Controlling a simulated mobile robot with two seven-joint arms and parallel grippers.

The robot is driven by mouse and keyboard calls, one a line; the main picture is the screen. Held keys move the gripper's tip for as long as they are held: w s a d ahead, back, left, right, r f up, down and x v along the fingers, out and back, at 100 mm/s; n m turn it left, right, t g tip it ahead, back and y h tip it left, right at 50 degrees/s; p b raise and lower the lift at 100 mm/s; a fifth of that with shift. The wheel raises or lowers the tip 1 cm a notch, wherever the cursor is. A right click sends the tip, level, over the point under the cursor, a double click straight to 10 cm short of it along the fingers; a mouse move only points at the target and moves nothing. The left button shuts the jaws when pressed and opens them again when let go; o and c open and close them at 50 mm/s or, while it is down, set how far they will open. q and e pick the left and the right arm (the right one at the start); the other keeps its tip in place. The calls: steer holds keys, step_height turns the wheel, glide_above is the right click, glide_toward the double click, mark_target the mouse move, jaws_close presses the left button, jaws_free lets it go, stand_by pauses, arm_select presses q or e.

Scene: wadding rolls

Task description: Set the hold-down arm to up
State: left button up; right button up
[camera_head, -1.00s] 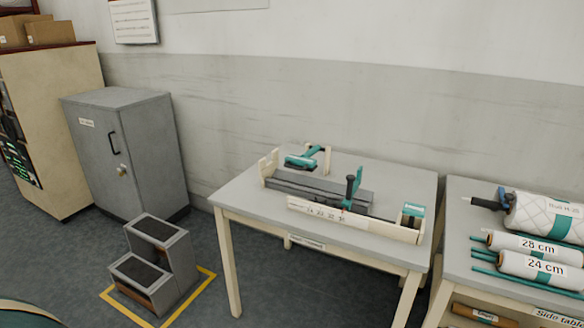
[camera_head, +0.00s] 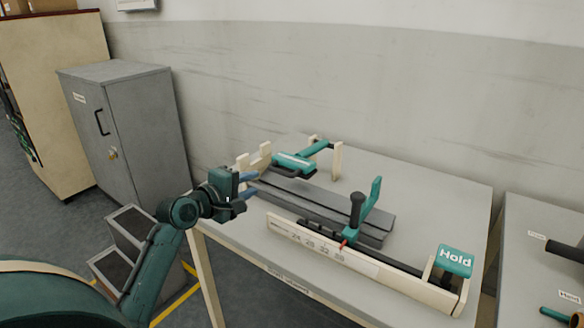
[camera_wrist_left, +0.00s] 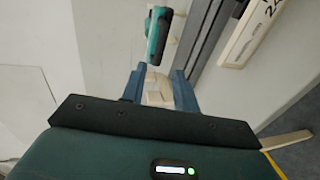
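The wooden machine on the table has a teal arm (camera_head: 300,160) lying low across the back, between cream posts. I take it for the hold-down arm, though its label is unreadable. A teal pad marked Hold (camera_head: 455,262) sits at the machine's right end. A teal slider with a dark knob (camera_head: 357,212) stands upright at the front rail. My left gripper (camera_head: 251,185) is open and empty at the machine's left end, near its cream notched end posts (camera_head: 256,160). In the left wrist view, a teal part (camera_wrist_left: 158,35) shows beyond the open fingers (camera_wrist_left: 158,88). My right gripper is out of view.
The machine's front rail (camera_head: 330,250) carries a number scale. The table (camera_head: 420,190) is bare behind and right of the machine. A grey cabinet (camera_head: 130,130) and step stool (camera_head: 115,270) stand left. A side table (camera_head: 540,225) stands right.

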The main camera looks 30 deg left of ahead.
mark_target(279, 173)
arm_select(q)
steer(key=b+x, duration=0.1)
steer(key=x, duration=1.1)
steer(key=shift+w+f, duration=0.15)
steer(key=shift+w, duration=0.2)
jaws_close()
